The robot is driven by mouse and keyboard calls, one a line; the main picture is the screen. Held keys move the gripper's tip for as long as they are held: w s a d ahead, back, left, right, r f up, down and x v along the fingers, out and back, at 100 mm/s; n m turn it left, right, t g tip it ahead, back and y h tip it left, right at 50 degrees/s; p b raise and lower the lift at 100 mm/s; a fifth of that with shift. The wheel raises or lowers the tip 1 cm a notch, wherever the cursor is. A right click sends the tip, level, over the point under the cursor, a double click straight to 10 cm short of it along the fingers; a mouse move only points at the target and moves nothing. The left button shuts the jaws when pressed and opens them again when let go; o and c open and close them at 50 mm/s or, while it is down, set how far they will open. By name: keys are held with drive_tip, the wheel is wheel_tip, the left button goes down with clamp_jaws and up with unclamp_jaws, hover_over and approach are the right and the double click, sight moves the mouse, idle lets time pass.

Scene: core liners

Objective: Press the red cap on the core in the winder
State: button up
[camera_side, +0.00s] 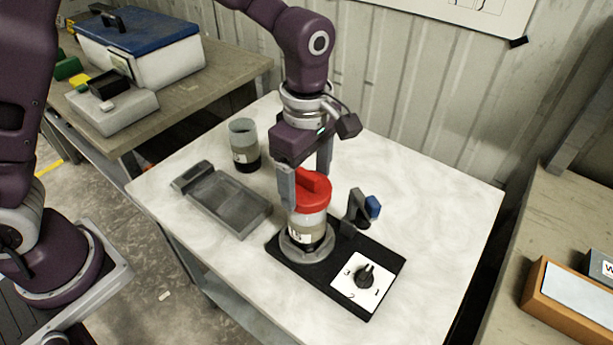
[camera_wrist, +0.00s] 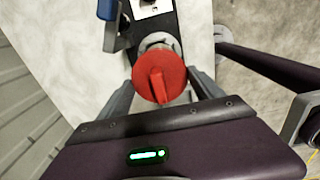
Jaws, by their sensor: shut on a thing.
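The red cap (camera_side: 314,195) sits at the top of the clear core (camera_side: 305,229), which stands upright in the ring of the winder (camera_side: 298,244). From the side I cannot tell whether the cap is fully seated. My gripper (camera_side: 306,188) points down from above, its two fingers on either side of the cap, shut on it. In the wrist view the red cap (camera_wrist: 158,77) with its raised bar lies between my fingertips (camera_wrist: 165,84). The winder's black base carries a white dial plate (camera_side: 366,281) with a black knob (camera_side: 365,275), marked 1, 2 and 3.
A blue-tipped clamp (camera_side: 362,208) stands on the winder right beside the core. A grey tray (camera_side: 221,201) lies to the left, and a second open liner (camera_side: 244,146) with dark contents stands behind it. The white table (camera_side: 430,200) is clear at the right.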

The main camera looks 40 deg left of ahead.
drive_tip(key=shift+f, duration=1.1)
drive_tip(key=o, duration=1.3)
drive_tip(key=shift+c, duration=0.2)
drive_tip(key=shift+r, duration=3.55)
drive_tip(key=s+a+r+m+t+h, duration=0.1)
drive_tip(key=s+a+r+m+t, duration=0.2)
drive_tip(key=s+a+r+m, duration=0.7)
drive_tip(key=s+a+m+t+y, duration=0.1)
drive_tip(key=s+a+m, duration=0.3)
drive_tip(key=s+m, duration=0.4)
drive_tip(key=shift+s+a+f+t, duration=0.15)
drive_tip(key=shift+s+a+t, duration=0.1)
drive_tip(key=shift+s+t, duration=0.7)
